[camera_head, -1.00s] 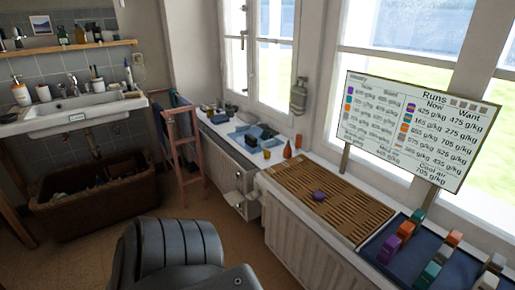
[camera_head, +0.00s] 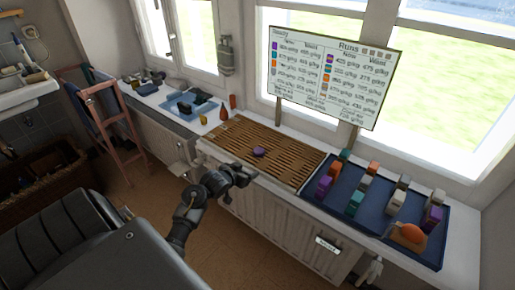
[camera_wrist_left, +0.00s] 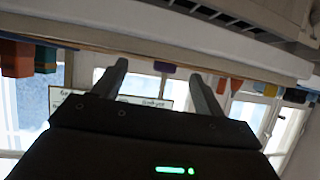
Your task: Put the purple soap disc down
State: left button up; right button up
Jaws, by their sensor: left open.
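The purple soap disc (camera_head: 259,152) lies on the brown slatted wooden rack (camera_head: 225,133) on the window ledge. My left gripper (camera_head: 247,172) is just in front of the ledge, on the near side of the disc and apart from it. In the left wrist view its two fingers (camera_wrist_left: 162,88) are spread with nothing between them. A purple patch, likely the disc (camera_wrist_left: 165,67), shows beyond the fingers, along the ledge edge. My right gripper is not in view.
A blue tray (camera_head: 357,222) with several coloured blocks and an orange piece stands right of the rack. A sign board (camera_head: 335,78) stands behind. A pink wooden stand (camera_head: 107,130) is at left. Much of the rack is bare.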

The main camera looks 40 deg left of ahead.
aim_at(257, 152)
pick_arm(q)
jog(key=shift+t, duration=0.5)
jog(key=w+a, duration=0.1)
jog(key=w, duration=0.1)
jog(key=w+r, duration=0.1)
jog(key=w+a, duration=0.1)
jog(key=w, duration=0.1)
jog(key=shift+w+a+r+b, duration=0.3)
jog(key=shift+a+r+b, duration=0.05)
jog(key=shift+r+b, duration=0.05)
jog(key=shift+b+x, duration=0.55)
jog(key=shift+x, duration=2.4)
jog(key=shift+w+a+f, duration=0.1)
jog(key=shift+a+f, duration=0.05)
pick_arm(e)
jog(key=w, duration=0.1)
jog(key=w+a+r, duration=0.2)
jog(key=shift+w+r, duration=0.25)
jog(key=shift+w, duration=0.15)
pick_arm(q)
jog(key=shift+c, duration=0.3)
jog(key=c, duration=1.1)
